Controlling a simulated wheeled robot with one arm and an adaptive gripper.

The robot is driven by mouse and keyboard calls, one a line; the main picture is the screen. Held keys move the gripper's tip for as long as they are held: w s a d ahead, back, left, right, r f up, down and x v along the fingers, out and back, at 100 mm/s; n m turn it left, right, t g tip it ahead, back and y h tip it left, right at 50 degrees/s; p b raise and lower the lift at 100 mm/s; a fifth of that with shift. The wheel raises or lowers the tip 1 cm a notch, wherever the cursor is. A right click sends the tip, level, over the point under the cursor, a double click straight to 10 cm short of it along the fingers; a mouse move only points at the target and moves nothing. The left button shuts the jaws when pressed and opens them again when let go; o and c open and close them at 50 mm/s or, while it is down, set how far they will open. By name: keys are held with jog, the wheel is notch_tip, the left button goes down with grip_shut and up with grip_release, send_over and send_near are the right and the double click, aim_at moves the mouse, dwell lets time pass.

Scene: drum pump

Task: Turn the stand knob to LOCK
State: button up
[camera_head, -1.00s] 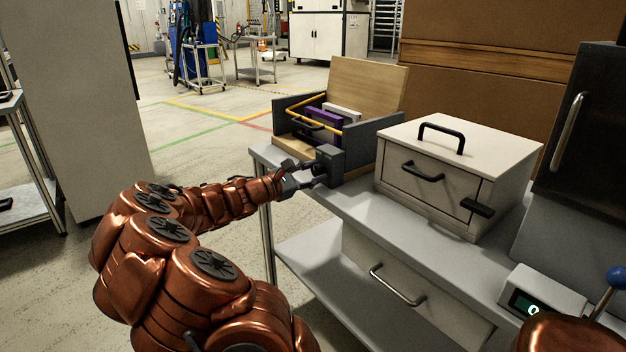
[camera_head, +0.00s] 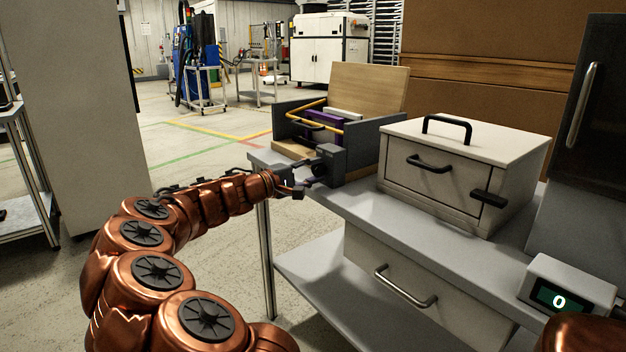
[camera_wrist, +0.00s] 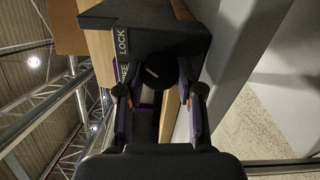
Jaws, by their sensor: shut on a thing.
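The stand (camera_head: 345,160) is a dark grey block at the near end of the wooden-backed box on the bench. Its face carries the words LOCK (camera_wrist: 122,42) and FREE, partly covered, in the wrist view. The round black stand knob (camera_wrist: 158,73) shows between the fingertips. My gripper (camera_wrist: 160,92) has a finger on each side of the knob and is shut on it. In the head view my gripper (camera_head: 304,186) is small and dark against the stand. I cannot tell which word the knob points to.
A white drawer box (camera_head: 440,150) with black handles stands right of the stand on the grey bench (camera_head: 365,215). A yellow-handled frame and a purple part (camera_head: 322,120) sit in the open box behind the stand. A display (camera_head: 560,295) reads 0 at lower right.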

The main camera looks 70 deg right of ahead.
jog(key=shift+f+m+b, duration=0.1)
jog(key=shift+m+b, duration=0.3)
jog(key=shift+m, duration=0.2)
jog(key=o, duration=1.2)
jog(key=shift+c, duration=0.2)
jog(key=v, duration=1.2)
